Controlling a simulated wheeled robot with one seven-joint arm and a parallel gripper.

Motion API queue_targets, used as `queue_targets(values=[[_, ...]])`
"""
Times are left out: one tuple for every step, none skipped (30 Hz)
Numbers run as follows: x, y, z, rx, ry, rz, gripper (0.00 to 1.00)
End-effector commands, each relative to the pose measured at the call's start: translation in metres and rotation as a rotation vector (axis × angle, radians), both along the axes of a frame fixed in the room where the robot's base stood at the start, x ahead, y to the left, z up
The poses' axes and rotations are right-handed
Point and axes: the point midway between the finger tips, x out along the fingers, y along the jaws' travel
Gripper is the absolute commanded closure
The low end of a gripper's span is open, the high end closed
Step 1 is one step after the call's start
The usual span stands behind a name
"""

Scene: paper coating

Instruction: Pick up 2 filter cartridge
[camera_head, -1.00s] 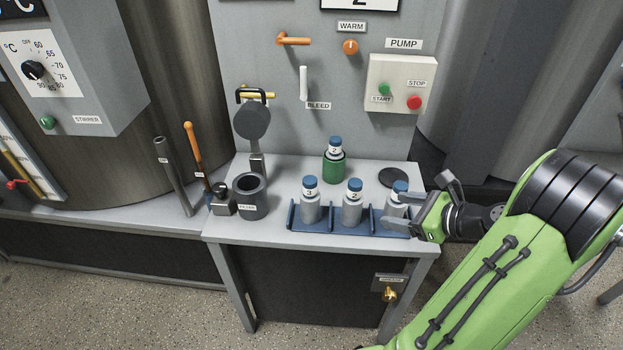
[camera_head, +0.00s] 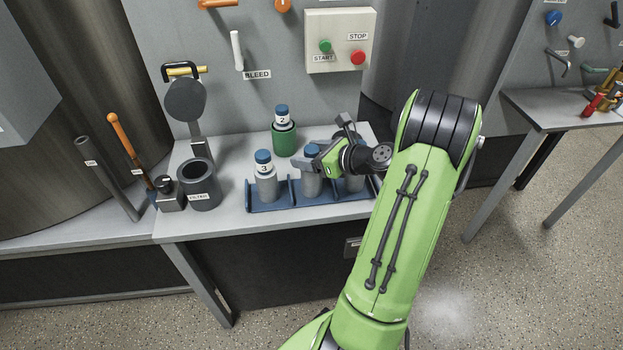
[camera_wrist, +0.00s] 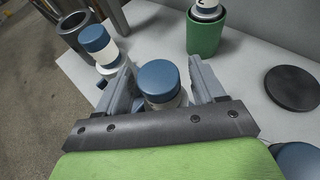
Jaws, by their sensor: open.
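My gripper (camera_head: 310,160) is open over the blue rack (camera_head: 283,207). In the wrist view its two fingers (camera_wrist: 160,88) stand on either side of the middle cartridge's blue cap (camera_wrist: 159,80), with no clear contact. Another cartridge marked 2 (camera_head: 282,116) stands in a green holder (camera_head: 285,140) behind the rack.
A dark cup labelled filter (camera_head: 199,190) and a small dark block (camera_head: 170,195) stand left of the rack. A black disc (camera_wrist: 293,88) lies right of the green holder. The pump panel (camera_head: 340,40) is on the wall behind. A second table (camera_head: 560,110) is far right.

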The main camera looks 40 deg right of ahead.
Motion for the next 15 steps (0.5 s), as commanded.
queue_targets(values=[[0.0072, 0.0016, -0.0055, -0.001, 0.000, 0.004, 0.31], [0.0102, 0.0020, -0.0063, 0.000, -0.001, 0.002, 0.31], [0.0126, 0.0022, -0.0068, -0.001, 0.000, 0.000, 0.31], [0.0136, 0.0021, -0.0069, 0.000, 0.000, -0.001, 0.31], [0.0139, 0.0020, -0.0067, 0.000, 0.000, -0.001, 0.31], [0.0139, 0.0019, -0.0062, 0.000, 0.000, -0.002, 0.31], [0.0137, 0.0019, -0.0059, 0.000, 0.000, -0.002, 0.31], [0.0137, 0.0019, -0.0057, 0.000, 0.000, -0.002, 0.31], [0.0135, 0.0018, -0.0055, 0.001, 0.000, -0.001, 0.31], [0.0135, 0.0019, -0.0054, 0.001, 0.000, -0.001, 0.34], [0.0135, 0.0019, -0.0054, 0.001, 0.000, -0.001, 0.39], [0.0134, 0.0019, -0.0054, 0.000, 0.000, -0.001, 0.45], [0.0134, 0.0019, -0.0054, 0.000, 0.000, -0.001, 0.50], [0.0134, 0.0019, -0.0054, 0.000, 0.000, -0.001, 0.54], [0.0134, 0.0019, -0.0054, 0.000, 0.000, -0.001, 0.60]])
